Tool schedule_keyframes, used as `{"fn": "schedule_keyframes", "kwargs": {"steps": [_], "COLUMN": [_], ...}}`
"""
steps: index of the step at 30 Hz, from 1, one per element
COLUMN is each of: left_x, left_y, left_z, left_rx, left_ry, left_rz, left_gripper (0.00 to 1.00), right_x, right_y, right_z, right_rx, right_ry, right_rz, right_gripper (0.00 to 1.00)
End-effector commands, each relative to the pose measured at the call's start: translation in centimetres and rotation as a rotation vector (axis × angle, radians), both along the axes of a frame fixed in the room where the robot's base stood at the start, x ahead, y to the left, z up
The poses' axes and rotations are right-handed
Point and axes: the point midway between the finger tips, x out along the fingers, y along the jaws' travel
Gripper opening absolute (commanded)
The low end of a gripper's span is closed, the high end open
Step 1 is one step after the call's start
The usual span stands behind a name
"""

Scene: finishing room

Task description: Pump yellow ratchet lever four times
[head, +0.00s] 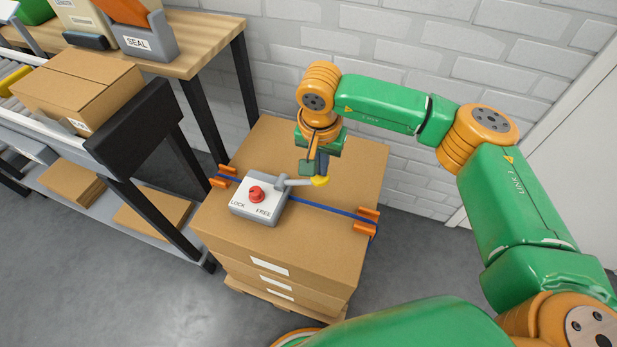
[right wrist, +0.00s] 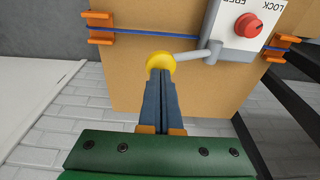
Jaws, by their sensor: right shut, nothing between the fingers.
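The ratchet lever is a grey arm (head: 299,182) with a yellow knob (head: 320,181) at its end. It sticks out to the right from a grey and white ratchet box (head: 258,200) with a red knob and the words LOCK and FREE. My right gripper (head: 320,172) is at the yellow knob, its fingers together. In the right wrist view the fingertips (right wrist: 160,75) overlap the near edge of the yellow knob (right wrist: 160,64); I cannot tell whether they touch it. The grey lever arm also shows there (right wrist: 192,55). My left gripper is not in view.
The box sits on a stack of cartons (head: 330,160) with a blue strap (head: 325,209) and orange corner guards (head: 366,221). A wooden bench (head: 190,50) and a roller conveyor with a carton (head: 80,85) stand at the left. A white brick wall is behind.

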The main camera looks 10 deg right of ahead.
Motion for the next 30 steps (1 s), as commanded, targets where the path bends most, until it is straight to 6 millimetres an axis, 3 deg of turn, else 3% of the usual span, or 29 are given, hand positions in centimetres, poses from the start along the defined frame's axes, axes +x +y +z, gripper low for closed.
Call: {"fn": "schedule_keyframes", "kwargs": {"steps": [30], "left_x": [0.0], "left_y": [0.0], "left_z": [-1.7], "left_rx": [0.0], "left_ry": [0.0], "left_rz": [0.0], "left_gripper": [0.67], "right_x": [-0.1], "right_y": [-0.2], "right_z": [-1.7], "right_rx": [0.001], "right_ry": [-0.001], "right_rz": [0.0], "right_gripper": [0.0]}}
